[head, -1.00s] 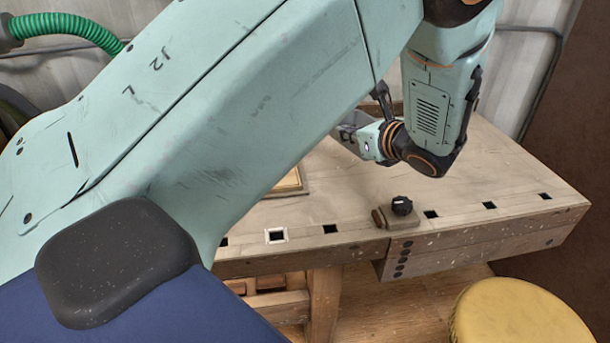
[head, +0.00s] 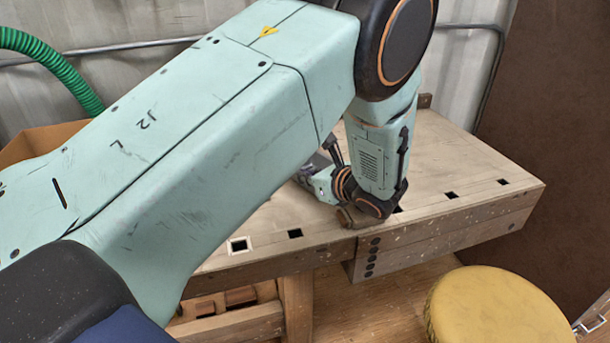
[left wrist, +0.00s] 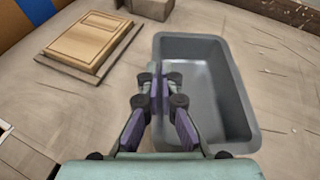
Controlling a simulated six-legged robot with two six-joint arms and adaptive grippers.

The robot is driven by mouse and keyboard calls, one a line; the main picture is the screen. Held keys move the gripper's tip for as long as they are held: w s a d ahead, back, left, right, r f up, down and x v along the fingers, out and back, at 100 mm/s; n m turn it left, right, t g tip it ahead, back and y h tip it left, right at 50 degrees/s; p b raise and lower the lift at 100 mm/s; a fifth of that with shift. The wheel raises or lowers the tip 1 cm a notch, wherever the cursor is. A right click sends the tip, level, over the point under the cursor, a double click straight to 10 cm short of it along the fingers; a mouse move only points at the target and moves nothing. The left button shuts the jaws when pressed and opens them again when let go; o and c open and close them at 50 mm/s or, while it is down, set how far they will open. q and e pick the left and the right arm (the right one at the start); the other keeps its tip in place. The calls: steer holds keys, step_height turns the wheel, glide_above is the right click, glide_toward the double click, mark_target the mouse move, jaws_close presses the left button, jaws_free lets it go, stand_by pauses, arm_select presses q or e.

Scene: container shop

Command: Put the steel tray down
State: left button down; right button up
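The steel tray (left wrist: 241,112) is a deep grey rectangular pan, seen in the left wrist view just right of centre. My left gripper (left wrist: 158,76) has its purple-padded fingers close together at the tray's left rim, shut on it. The tray appears level over the workbench top (left wrist: 95,105); whether its base touches the wood is unclear. In the head view my left arm hides the tray, and only part of the wrist shows low over the bench (head: 450,150). My right gripper is in neither view.
A wooden framed panel (left wrist: 88,40) lies on the bench left of the tray. A dark block (left wrist: 150,8) stands beyond it. Bench space right of the tray looks clear. A yellow round stool seat (head: 497,308) stands before the bench, and a cardboard box (head: 40,142) is behind my arm.

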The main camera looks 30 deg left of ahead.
arm_select(q)
steer(key=shift+s, duration=0.1)
steer(key=c, duration=1.8)
jaws_free()
steer(key=shift+a+f, duration=0.15)
steer(key=shift+f, duration=0.1)
steer(key=shift+o, duration=1.4)
steer(key=shift+r, duration=0.2)
